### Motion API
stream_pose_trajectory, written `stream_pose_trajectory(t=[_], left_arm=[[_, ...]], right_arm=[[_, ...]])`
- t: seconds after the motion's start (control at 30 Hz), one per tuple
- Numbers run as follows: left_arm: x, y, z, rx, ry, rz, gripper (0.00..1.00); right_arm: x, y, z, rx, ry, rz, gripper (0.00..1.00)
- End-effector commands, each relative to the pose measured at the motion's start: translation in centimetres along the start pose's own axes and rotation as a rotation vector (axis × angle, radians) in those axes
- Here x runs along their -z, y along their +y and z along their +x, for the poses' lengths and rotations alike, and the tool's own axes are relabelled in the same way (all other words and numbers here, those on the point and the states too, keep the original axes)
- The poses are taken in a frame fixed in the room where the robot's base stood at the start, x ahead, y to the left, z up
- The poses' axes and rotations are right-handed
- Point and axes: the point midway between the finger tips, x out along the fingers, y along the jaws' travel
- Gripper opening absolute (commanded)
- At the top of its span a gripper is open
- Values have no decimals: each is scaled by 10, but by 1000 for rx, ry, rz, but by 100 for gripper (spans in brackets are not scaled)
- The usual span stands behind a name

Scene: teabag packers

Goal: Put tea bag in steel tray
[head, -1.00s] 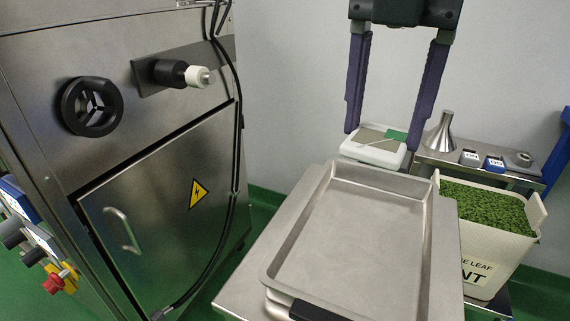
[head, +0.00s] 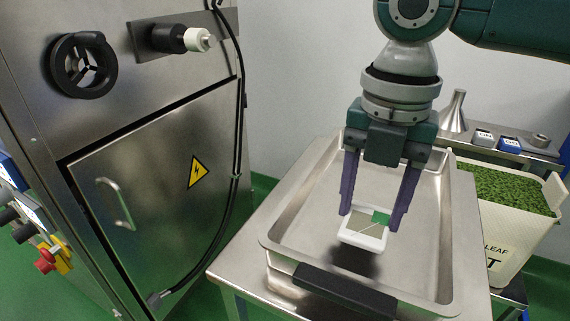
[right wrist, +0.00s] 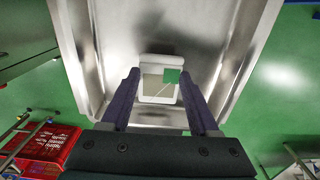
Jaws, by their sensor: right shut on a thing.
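The tea bag (head: 362,231) is a small white packet with a beige window and a green patch. It hangs between the two purple fingers of my right gripper (head: 373,222), which is shut on it. It is over the steel tray (head: 290,215), inside the rim as seen from the head, with a dark shadow on the tray floor below it. In the right wrist view the tea bag (right wrist: 158,84) sits between the fingertips with the tray (right wrist: 105,30) behind it. The exact height above the floor is hard to tell. My left gripper is not in view.
The tray stands on a steel table (head: 235,262) with a black handle (head: 345,292) at its front. A bin of green leaves (head: 510,235) is at the right. A steel machine (head: 150,150) stands at the left. Red boxes (right wrist: 45,145) show in the wrist view.

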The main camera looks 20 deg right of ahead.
Motion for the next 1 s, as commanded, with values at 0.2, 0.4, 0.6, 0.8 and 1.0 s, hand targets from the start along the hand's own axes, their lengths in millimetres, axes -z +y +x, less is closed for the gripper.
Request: stream_pose_trajectory(t=[0.2,0.4,0.6,0.8,1.0], left_arm=[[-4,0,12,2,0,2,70],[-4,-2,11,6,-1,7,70],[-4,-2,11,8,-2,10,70],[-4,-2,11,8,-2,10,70],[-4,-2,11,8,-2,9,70]], right_arm=[[1,0,30,0,1,0,11],[0,0,29,-1,0,0,11],[0,0,33,0,0,1,62],[0,0,32,-1,0,0,85],[0,0,32,-1,0,0,91]])
